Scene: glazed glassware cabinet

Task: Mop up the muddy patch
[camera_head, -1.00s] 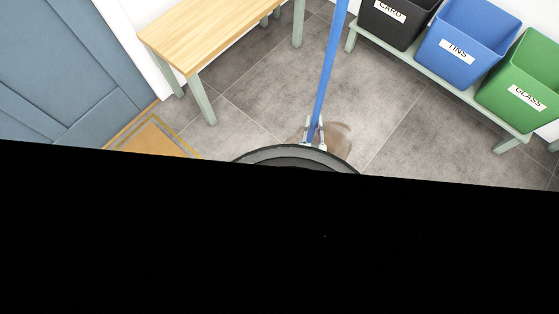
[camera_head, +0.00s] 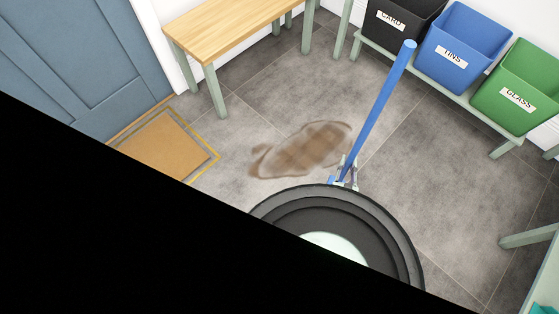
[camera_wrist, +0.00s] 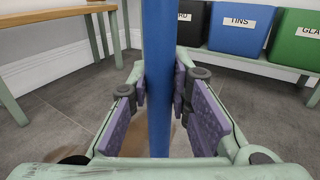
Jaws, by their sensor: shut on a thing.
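The muddy patch (camera_head: 302,150) is a brown, streaky smear on the grey tiled floor, in the middle of the head view. A blue mop handle (camera_head: 380,105) stands tilted just right of the patch, its top end leaning to the right. In the wrist view, my gripper (camera_wrist: 160,88) is shut on the handle (camera_wrist: 157,30), with purple pads on both sides of it. Brown floor shows dimly beyond the fingers there. The mop's head is not visible in either view. The handle's lower end is hidden behind the gripper and my dark round body part.
A wooden bench (camera_head: 230,30) stands at the back left. Bins for card (camera_head: 395,28), tins (camera_head: 458,45) and glass (camera_head: 520,90) sit on a low rack at the right. A tan doormat (camera_head: 165,145) lies by the blue door (camera_head: 85,60). Floor between handle and rack is clear.

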